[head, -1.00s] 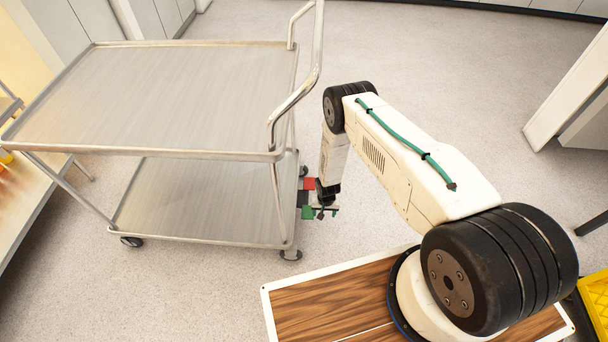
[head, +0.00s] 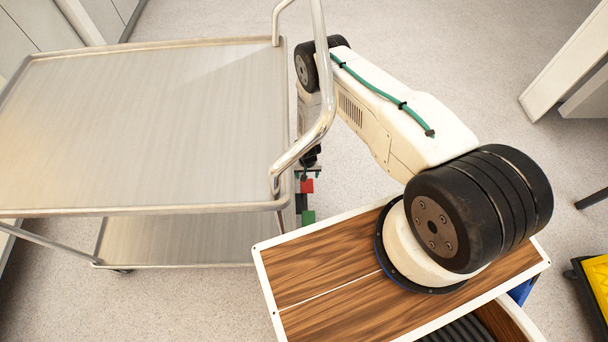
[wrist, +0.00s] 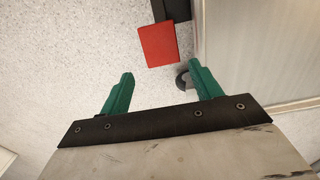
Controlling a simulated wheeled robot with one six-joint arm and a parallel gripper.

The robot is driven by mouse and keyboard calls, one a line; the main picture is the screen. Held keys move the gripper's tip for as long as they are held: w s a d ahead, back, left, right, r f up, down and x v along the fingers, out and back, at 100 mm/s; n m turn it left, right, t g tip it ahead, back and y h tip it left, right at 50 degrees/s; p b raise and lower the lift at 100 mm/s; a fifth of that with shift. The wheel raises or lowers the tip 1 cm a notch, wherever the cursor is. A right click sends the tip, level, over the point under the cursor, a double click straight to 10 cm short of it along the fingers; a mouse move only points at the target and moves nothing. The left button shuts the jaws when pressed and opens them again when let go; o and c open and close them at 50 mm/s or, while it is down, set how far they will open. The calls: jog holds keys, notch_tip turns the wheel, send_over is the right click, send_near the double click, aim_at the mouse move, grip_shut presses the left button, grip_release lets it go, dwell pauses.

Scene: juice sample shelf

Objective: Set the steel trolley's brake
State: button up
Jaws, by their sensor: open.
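The steel trolley (head: 150,120) stands at the left in the head view, with two shelves and a bent push handle (head: 318,110) at its right end. Low at that end are a red pedal (head: 307,186) and a green pedal (head: 308,217), with a dark part between them. The red pedal (wrist: 158,45) also shows in the wrist view, joined to a dark bar (wrist: 175,9). My gripper (wrist: 160,72) is open, its green fingers apart and empty. The red pedal lies just past the fingertips, apart from them in the picture. The green pedal is not in the wrist view.
A dark caster (wrist: 182,78) shows close to my right fingertip in the wrist view. The trolley's handle and shelf edge are close to my arm. A yellow object (head: 596,285) is at the right edge. The speckled floor (head: 440,60) beyond my arm is clear.

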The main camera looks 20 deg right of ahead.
aim_at(307, 183)
jog(key=shift+f, duration=3.85)
